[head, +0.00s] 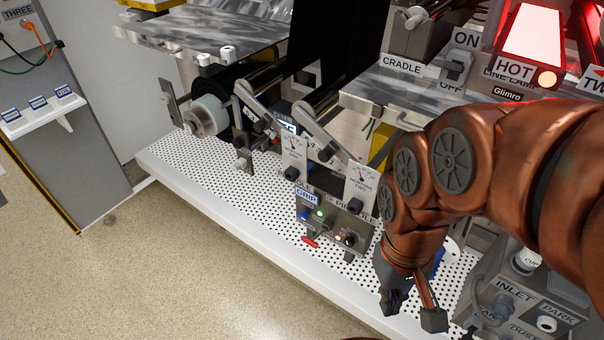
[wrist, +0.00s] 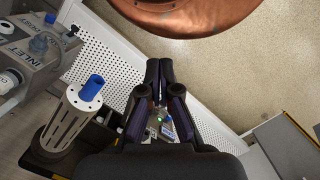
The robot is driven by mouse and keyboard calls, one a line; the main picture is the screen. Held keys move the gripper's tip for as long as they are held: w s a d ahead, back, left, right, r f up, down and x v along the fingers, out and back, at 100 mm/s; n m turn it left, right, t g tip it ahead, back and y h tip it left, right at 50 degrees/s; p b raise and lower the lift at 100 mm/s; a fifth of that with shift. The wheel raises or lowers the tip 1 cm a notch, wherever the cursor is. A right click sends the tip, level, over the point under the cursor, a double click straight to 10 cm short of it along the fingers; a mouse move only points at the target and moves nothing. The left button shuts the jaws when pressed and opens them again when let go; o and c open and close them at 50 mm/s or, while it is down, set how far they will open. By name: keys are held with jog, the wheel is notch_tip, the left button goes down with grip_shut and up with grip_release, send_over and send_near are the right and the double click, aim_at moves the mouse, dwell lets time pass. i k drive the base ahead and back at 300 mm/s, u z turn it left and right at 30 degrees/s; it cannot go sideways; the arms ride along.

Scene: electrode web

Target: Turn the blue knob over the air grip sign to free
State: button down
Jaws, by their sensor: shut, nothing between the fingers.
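A small control box below the two gauges carries a blue-edged sign (head: 306,196) reading "GRIP". A small blue knob (head: 303,215) sits on the box face just under that sign, beside a green light (head: 321,214). Its setting is too small to read. My gripper (head: 392,301) hangs to the right of the box, apart from it and pointing down. In the wrist view my gripper (wrist: 158,66) is shut and empty. Past its fingers, a green light (wrist: 159,119) and a small blue part (wrist: 168,120) show; the fingers hide most of what is around them.
A red handle (head: 310,241) sticks out below the box. White perforated decking (head: 230,190) runs along the machine's front, with open floor (head: 170,270) before it. An "INLET" box (head: 515,300) stands right of my gripper. In the wrist view a blue-topped slotted cylinder (wrist: 75,120) stands left.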

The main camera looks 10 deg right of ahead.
aim_at(303, 215)
jog(key=u, duration=2.05)
jog(key=i, duration=0.6)
jog(key=z, duration=1.1)
